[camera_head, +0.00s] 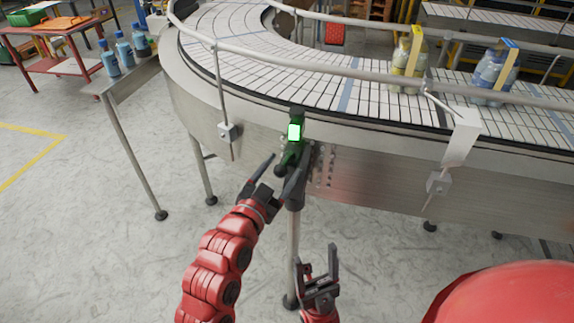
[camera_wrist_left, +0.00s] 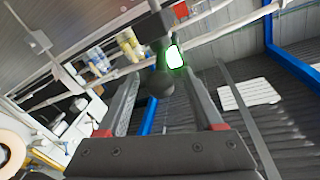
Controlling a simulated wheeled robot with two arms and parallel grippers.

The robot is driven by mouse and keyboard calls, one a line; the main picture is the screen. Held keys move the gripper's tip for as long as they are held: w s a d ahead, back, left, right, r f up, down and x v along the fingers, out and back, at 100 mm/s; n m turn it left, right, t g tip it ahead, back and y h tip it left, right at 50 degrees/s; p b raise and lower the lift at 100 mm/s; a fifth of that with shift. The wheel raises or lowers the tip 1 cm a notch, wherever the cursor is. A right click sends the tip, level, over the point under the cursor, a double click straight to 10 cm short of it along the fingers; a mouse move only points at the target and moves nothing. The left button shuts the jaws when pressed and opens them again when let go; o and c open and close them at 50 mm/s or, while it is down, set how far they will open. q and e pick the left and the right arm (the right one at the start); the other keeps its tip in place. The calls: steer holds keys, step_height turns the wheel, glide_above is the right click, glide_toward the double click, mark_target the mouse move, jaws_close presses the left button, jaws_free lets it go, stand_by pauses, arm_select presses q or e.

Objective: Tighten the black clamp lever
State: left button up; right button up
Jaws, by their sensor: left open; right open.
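The black clamp lever (camera_head: 289,156) is on the conveyor's side plate, just below a lit green-white indicator (camera_head: 295,132). In the left wrist view the lever's dark rounded end (camera_wrist_left: 160,84) shows between my fingers, with the glowing indicator (camera_wrist_left: 175,57) beyond it. My left gripper (camera_head: 279,172) is open and close to the lever, one finger on each side of it. I cannot tell whether either finger touches it. One finger hides part of the lever in the head view. My right gripper (camera_head: 319,267) is open and empty, lower down in front of the conveyor.
The curved conveyor (camera_head: 340,182) with its guard rail (camera_head: 300,62) spans the back. Bottles (camera_head: 407,60) stand on its belt at the right. A conveyor leg (camera_head: 293,245) stands behind my grippers. Blue bottles (camera_head: 124,52) stand on a side table at the left. The floor at left is clear.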

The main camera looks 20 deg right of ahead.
mark_target(287, 163)
arm_select(q)
steer(key=shift+p+x, duration=0.3)
steer(key=shift+x, duration=0.75)
steer(key=shift+w+d, duration=0.35)
steer(key=shift+w, duration=0.05)
jaws_close()
stand_by(0.4)
